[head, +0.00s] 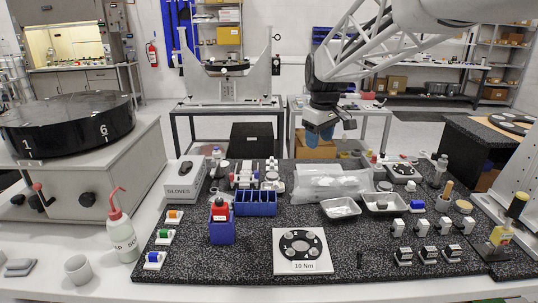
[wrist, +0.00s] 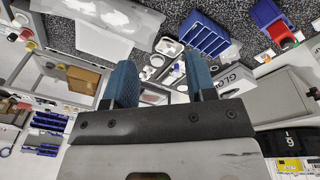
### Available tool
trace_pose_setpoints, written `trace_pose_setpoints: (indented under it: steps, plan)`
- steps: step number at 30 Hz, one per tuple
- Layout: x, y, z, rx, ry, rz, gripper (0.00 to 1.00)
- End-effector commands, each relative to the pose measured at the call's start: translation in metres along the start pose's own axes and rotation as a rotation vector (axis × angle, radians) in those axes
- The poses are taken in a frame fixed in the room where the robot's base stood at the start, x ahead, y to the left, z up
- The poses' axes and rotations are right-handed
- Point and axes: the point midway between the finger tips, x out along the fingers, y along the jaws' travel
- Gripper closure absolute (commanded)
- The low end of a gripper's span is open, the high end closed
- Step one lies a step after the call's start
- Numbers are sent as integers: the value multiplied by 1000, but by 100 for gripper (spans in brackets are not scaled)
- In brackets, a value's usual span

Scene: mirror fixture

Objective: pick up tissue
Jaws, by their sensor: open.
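My gripper (head: 321,134) hangs above the back of the speckled bench mat, in front of the arm. In the wrist view my gripper (wrist: 161,72) shows two blue fingers spread apart with nothing between them. A crumpled, whitish translucent pack (head: 325,183) lies on the mat, below the gripper and nearer the head camera. It also shows as a white pack (wrist: 118,16) at the upper left of the wrist view. It may be the tissue, but I cannot tell for sure.
Two metal trays (head: 340,208) lie just in front of the pack. A blue rack (head: 255,203) and a gloves box (head: 184,181) stand to its left. Small bottles and fittings crowd the mat's back. A round 10 Nm fixture (head: 301,247) lies in front.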

Motion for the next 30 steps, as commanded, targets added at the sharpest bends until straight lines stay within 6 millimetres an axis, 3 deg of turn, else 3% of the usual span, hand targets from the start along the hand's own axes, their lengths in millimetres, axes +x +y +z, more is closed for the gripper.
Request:
trace_pose_setpoints:
  steps: [13, 30]
  plan:
    - [30, 50, -94, -194, -19, -21, 49]
    - [93, 101, -205, -442, -40, -54, 49]
